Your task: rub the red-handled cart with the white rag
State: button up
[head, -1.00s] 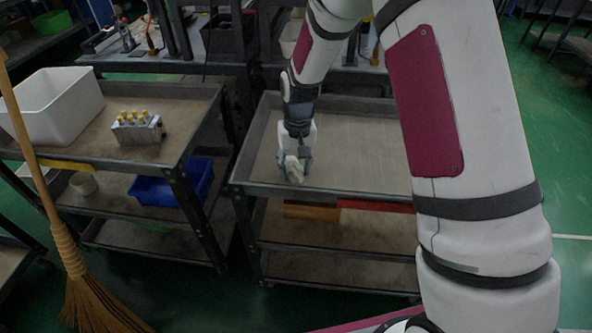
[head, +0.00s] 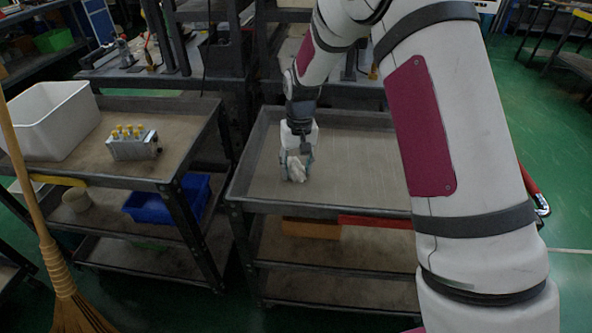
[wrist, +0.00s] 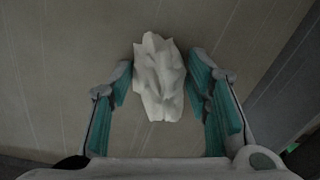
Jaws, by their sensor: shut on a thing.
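The white rag (wrist: 160,78) is a crumpled bundle between the teal-padded fingers of my gripper (wrist: 163,90) in the wrist view. In the head view the rag (head: 297,172) shows below my gripper (head: 297,160), over the left front part of the cart's top tray. My gripper is shut on the rag. The rag is at or just above the tray surface; I cannot tell if it touches. The red-handled cart (head: 262,205) is dark grey with a worn tan top; its red handle (head: 533,185) shows at the right. My arm hides the cart's right part.
A second cart (head: 180,165) stands to the left, holding a white bin (head: 75,140) and a valve block (head: 134,145) with yellow tops. A blue bin (head: 165,203) sits on its lower shelf. A broom (head: 45,240) stands at far left. The visible cart top is otherwise clear.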

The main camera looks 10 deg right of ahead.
jog(key=shift+w+d+b, duration=0.4)
jog(key=shift+w+b, duration=0.1)
jog(key=shift+w, duration=0.6)
jog(key=shift+w+d+b, duration=0.35)
jog(key=shift+w+b, duration=0.15)
jog(key=shift+w, duration=0.55)
jog(key=shift+w+d+b, duration=0.4)
jog(key=shift+w+b, duration=0.1)
jog(key=shift+w, duration=0.6)
jog(key=shift+r+p, duration=1.5)
jog(key=shift+r, duration=1.45)
jog(key=shift+r, duration=0.1)
notch_tip(320, 180, up, 3)
jog(key=shift+f+p, duration=0.1)
jog(key=shift+p, duration=0.55)
